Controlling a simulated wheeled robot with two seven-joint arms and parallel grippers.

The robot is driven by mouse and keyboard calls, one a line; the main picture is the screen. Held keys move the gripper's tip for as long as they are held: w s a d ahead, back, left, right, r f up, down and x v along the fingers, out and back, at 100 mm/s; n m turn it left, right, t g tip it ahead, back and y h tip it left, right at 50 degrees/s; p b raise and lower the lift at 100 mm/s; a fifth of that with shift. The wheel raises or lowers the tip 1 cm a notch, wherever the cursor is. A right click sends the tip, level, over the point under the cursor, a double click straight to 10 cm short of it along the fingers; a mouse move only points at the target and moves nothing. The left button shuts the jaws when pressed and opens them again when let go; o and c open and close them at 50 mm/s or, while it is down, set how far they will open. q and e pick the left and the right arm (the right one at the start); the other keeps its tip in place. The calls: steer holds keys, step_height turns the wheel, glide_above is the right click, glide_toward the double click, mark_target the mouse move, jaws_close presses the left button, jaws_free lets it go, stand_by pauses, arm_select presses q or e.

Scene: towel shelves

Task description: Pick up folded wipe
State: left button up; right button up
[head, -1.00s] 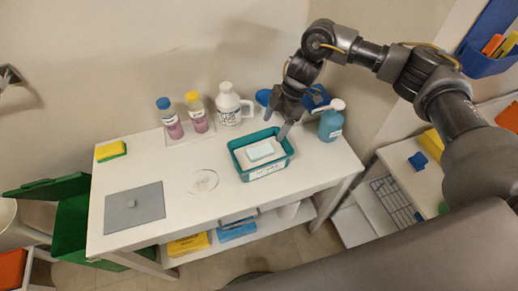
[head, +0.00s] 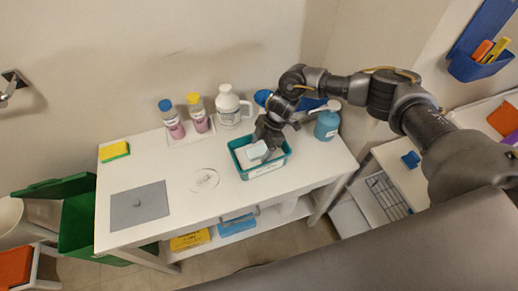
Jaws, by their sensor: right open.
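The folded wipe (head: 257,151) is a small pale blue-white pad. It lies in the teal tray (head: 273,169) on the white table, on top of white material. My right gripper (head: 264,147) is open and down at the tray, with its fingers at the wipe. The fingers partly cover the wipe, and I cannot tell whether they touch it. My left gripper is not in view.
Behind the tray stand a white jug (head: 229,106), two capped bottles (head: 172,119) and a blue pump bottle (head: 327,121). A grey mat (head: 139,205), a clear dish (head: 204,180) and a yellow-green sponge (head: 114,151) lie left.

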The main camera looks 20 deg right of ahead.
steer(key=shift+f, duration=0.2)
stand_by(0.4)
steer(key=c, duration=1.1)
steer(key=shift+o, duration=0.2)
steer(key=shift+r, duration=0.1)
steer(key=shift+w+r+b, duration=0.1)
steer(key=shift+r+b, duration=0.35)
steer(key=shift+b, duration=0.05)
steer(key=shift+r+b, duration=0.55)
steer(key=shift+r, duration=0.1)
steer(key=s+a+r+b, duration=0.3)
steer(key=s+a+r, duration=0.4)
steer(key=s+r, duration=0.4)
steer(key=shift+s, duration=0.65)
